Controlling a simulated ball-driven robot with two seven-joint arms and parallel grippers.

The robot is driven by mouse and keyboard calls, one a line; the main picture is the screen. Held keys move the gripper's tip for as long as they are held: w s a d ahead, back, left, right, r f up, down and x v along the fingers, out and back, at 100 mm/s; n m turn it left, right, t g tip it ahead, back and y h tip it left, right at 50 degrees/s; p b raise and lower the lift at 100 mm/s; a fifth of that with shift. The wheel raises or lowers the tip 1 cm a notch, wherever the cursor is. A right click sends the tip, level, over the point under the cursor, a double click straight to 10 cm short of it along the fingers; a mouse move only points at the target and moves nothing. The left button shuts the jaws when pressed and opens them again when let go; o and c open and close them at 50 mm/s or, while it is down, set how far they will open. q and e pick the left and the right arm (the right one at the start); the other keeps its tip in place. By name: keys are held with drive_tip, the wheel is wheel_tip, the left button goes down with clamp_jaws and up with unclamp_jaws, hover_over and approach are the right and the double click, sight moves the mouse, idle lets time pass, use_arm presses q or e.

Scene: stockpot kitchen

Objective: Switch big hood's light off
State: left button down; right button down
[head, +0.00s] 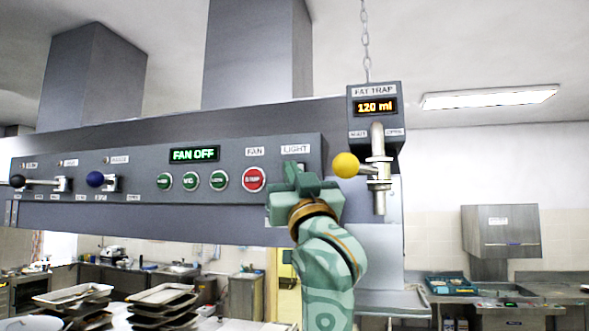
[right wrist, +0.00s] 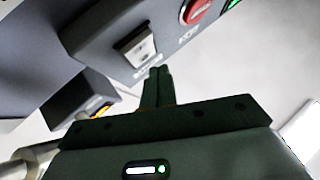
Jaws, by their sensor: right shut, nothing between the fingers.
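The big hood (head: 100,225) spans the head view with a grey control panel along its front. At the panel's right end is the LIGHT label (head: 295,149). The light switch below it is mostly hidden by my right gripper (head: 297,172) in the head view. In the right wrist view the light switch (right wrist: 135,44) is a pale rocker in a square frame. My right gripper (right wrist: 158,72) is shut and empty, its fingertips close beside the switch's label edge. I cannot tell whether they touch the panel. My left gripper is not in view.
A red stop button (head: 253,180) and several green fan buttons (head: 190,181) sit left of the switch. The FAN OFF display (head: 194,154) is lit. The fat trap box (head: 375,105), with its yellow-knobbed valve (head: 345,165) and pipe, stands close on the right.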

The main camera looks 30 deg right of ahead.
drive_tip(key=shift+s+a, duration=0.15)
drive_tip(key=shift+a, duration=0.1)
drive_tip(key=shift+s+a+f, duration=0.2)
drive_tip(key=shift+s+a, duration=0.65)
drive_tip(key=shift+a, duration=0.1)
drive_tip(key=shift+s+a+f, duration=0.15)
drive_tip(key=shift+s+a, duration=0.65)
drive_tip(key=shift+a, duration=0.1)
